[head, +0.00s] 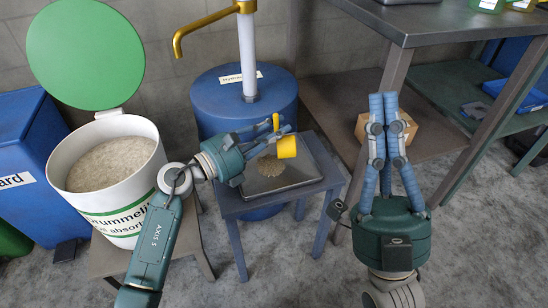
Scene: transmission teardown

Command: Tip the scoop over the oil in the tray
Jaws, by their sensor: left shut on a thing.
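My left gripper (279,137) is shut on the yellow scoop (287,148) and holds it above the metal tray (300,180). The scoop's cup looks tilted over on its side; I cannot see inside it. A small pile of beige granules (270,166) lies in the tray, below and left of the scoop. I cannot make out the oil. The tray sits on a small blue-grey stand (235,207). My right gripper (383,98) points upward at the right, away from the tray, with its fingertips together and nothing visible between them.
A white bucket (117,205) of granules with its green lid (85,55) raised stands at the left. A blue barrel (217,100) with a brass pump spout (205,25) stands behind the tray. A workbench (450,20) with a cardboard box (402,128) below it is at the right.

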